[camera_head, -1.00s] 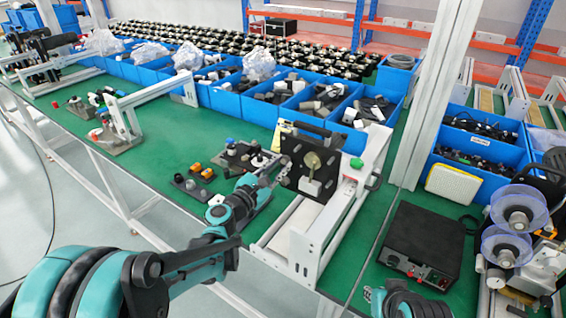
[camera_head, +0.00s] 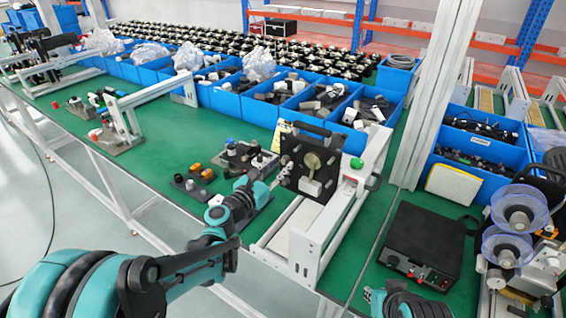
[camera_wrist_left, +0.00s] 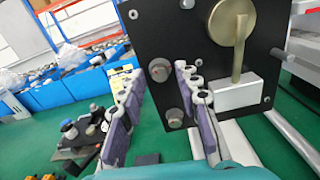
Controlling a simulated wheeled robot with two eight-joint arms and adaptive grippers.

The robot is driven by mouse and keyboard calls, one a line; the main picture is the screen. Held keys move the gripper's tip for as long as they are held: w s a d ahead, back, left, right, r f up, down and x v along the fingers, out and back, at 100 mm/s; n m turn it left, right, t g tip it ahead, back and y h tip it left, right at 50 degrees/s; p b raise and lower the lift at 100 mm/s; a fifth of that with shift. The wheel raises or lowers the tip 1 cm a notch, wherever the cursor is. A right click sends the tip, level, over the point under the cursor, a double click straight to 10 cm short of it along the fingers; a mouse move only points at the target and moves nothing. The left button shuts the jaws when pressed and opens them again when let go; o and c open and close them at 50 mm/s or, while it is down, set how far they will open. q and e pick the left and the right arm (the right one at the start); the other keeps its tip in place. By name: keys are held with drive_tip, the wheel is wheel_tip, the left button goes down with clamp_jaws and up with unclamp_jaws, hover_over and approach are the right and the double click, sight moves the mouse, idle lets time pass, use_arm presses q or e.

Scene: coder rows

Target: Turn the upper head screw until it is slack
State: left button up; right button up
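The black upright plate (camera_head: 312,160) stands in a white frame on the green table. In the left wrist view the plate (camera_wrist_left: 270,40) carries a round brass disc with a lever (camera_wrist_left: 232,25). The upper head screw (camera_wrist_left: 160,70) is a round grey head near the plate's left edge. A lower head screw (camera_wrist_left: 175,117) sits below it. My left gripper (camera_head: 277,182) is at the plate's left edge. In the wrist view its fingers (camera_wrist_left: 157,92) are spread, with the upper screw showing between them, near the right finger. Contact cannot be told. No right gripper fingers show.
A small fixture board (camera_head: 245,157) and a dark block with knobs (camera_head: 194,188) lie left of the plate. The white frame (camera_head: 325,235) surrounds the plate's base. A black box (camera_head: 422,245) stands at right. Blue bins (camera_head: 240,105) line the back.

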use_arm(q)
drive_tip(key=v, duration=0.4)
drive_tip(key=shift+s+a, duration=0.1)
drive_tip(key=shift+s, duration=0.25)
drive_tip(key=s+d+f+m+g+y, duration=0.2)
drive_tip(key=s+f+m+g, duration=0.25)
drive_tip(key=s+m, duration=0.9)
drive_tip(key=s+a+f+m+g+y, duration=0.4)
drive_tip(key=s+a+m, duration=0.6)
drive_tip(key=m, duration=0.6)
wheel_tip(320, 180, down, 2)
drive_tip(key=shift+s+f+y, duration=0.2)
drive_tip(key=shift+s+y, duration=1)
drive_tip(key=shift+s, duration=0.05)
